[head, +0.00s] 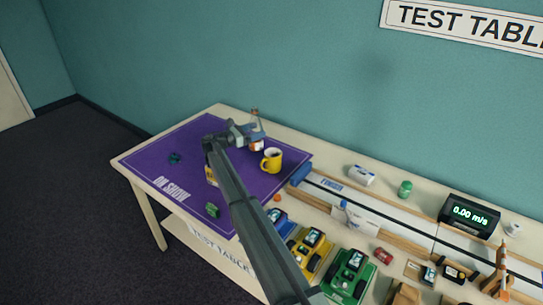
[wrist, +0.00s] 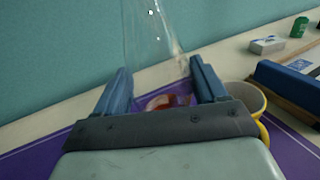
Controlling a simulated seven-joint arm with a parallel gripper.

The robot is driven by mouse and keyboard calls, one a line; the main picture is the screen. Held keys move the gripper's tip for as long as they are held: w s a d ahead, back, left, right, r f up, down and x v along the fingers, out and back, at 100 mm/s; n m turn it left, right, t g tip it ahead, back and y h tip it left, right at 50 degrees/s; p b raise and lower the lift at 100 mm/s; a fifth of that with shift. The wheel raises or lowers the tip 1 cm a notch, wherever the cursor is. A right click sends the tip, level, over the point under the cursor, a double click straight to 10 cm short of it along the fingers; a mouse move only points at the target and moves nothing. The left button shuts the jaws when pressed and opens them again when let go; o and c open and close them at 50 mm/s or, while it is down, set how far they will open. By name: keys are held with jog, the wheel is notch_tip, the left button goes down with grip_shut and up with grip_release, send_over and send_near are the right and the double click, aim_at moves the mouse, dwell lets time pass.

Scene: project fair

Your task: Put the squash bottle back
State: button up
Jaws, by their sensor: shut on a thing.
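The squash bottle (head: 257,145) is in my gripper over the purple mat, at its back right part. It looks clear, with some orange and white low down. In the wrist view the clear bottle (wrist: 152,35) rises between the fingers, with a reddish-orange part (wrist: 168,101) seen between them. My gripper (head: 254,131) is shut on it, and its fingers (wrist: 160,76) are on either side. I cannot tell whether the bottle's base touches the mat. The purple mat (head: 150,165), marked ON SHOW, covers the table's left end.
A yellow mug (head: 271,161) stands close right of the bottle. A small dark green item (head: 212,210) and another dark item (head: 175,158) lie on the mat. A track (head: 385,215), toy cars (head: 349,272) and a speed display (head: 469,214) fill the table's right part.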

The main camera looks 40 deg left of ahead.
aim_at(249, 132)
jog(key=shift+s+a, duration=0.4)
jog(key=shift+s, duration=0.05)
jog(key=shift+s+a+r+y, duration=0.1)
jog(key=shift+s+a+y, duration=0.1)
jog(key=shift+s, duration=0.45)
jog(key=shift+s+a+r+y, duration=0.1)
jog(key=shift+s+a, duration=0.05)
jog(key=shift+s, duration=0.45)
jog(key=s+d+r+n+t+y, duration=0.1)
jog(key=s+d+r+n+y, duration=0.2)
jog(key=s+d, duration=0.55)
jog(key=s+d+r+n+t+y, duration=0.15)
jog(key=s+d+y, duration=0.25)
jog(key=s+d, duration=0.5)
jog(key=shift+s+a+f+n+g+y, duration=0.35)
jog(key=shift+a+f+n+y, duration=0.25)
jog(key=shift+f, duration=1.15)
jog(key=shift+s+a+f+n+g+y, duration=0.2)
jog(key=shift+s+a+f+n+y, duration=0.4)
jog(key=shift+f, duration=1.2)
jog(key=shift+s+a+f+n+g+y, duration=0.1)
jog(key=shift+a+f+n+g+y, duration=0.25)
jog(key=shift+a+f+y, duration=0.95)
jog(key=shift+d+f+h, duration=0.5)
jog(key=shift+d+f, duration=0.05)
jog(key=o, duration=1.2)
jog(key=shift+c, duration=0.2)
